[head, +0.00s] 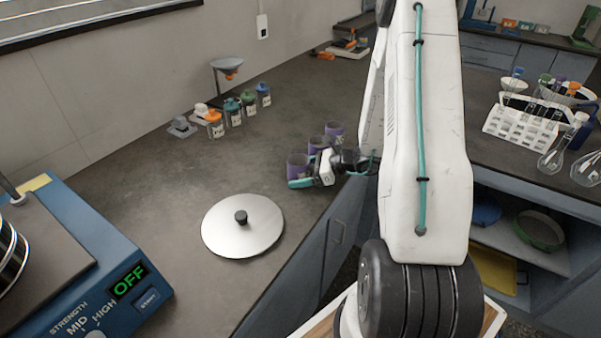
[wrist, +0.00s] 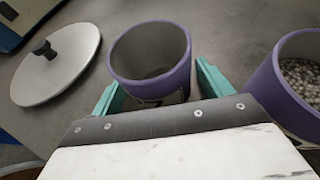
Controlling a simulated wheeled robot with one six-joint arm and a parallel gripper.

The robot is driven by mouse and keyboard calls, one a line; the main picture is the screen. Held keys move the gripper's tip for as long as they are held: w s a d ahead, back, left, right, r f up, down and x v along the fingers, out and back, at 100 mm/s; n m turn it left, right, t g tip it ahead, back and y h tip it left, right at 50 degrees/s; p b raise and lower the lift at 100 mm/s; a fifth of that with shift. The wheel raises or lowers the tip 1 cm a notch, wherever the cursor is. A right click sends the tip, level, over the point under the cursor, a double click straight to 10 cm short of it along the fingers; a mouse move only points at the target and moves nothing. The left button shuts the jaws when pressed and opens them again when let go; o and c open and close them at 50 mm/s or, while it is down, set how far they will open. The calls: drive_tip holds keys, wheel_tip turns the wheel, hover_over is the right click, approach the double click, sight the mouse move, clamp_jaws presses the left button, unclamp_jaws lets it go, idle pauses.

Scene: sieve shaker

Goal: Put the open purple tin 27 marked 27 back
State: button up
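Three purple tins stand in a row on the grey bench in the head view. The nearest purple tin (head: 297,163) is at my gripper (head: 301,182); the middle tin (head: 318,145) and far tin (head: 335,131) are behind it. In the wrist view an open purple tin (wrist: 122,70) stands upright between the teal fingers of my gripper (wrist: 158,92); it looks empty inside. The fingers are apart, with a narrow gap showing at the right finger. A second purple tin (wrist: 265,88) at the right holds grey grains. No number is readable on any tin.
A round metal lid with a black knob (head: 243,230) lies on the bench. The blue shaker (head: 100,290) at the left reads OFF. Several capped bottles (head: 233,112) and a funnel stand (head: 228,68) are near the wall. The bench between lid and bottles is clear.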

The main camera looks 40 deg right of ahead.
drive_tip(key=shift+r, duration=0.15)
drive_tip(key=v, duration=1)
drive_tip(key=shift+s+d+r, duration=0.15)
drive_tip(key=shift+s+d, duration=0.05)
drive_tip(key=shift+s+d+r, duration=0.3)
drive_tip(key=shift+s, duration=0.1)
drive_tip(key=s+a+r+n+g+h, duration=0.1)
drive_tip(key=s+a+r+n+g, duration=0.3)
drive_tip(key=a+r+n, duration=0.5)
drive_tip(key=s+a+r+n+g, duration=0.1)
drive_tip(key=a+r+n+g, duration=0.45)
drive_tip(key=a, duration=0.55)
drive_tip(key=s+a+r+n+h, duration=0.2)
drive_tip(key=s+r+n+h, duration=0.2)
drive_tip(key=s+n, duration=0.2)
drive_tip(key=s+a+r+n+t+h, duration=0.1)
drive_tip(key=s+a+r+n+h, duration=0.1)
drive_tip(key=s+r+n+h, duration=0.2)
drive_tip(key=s+n, duration=0.3)
drive_tip(key=s, duration=0.1)
drive_tip(key=shift+a, duration=0.35)
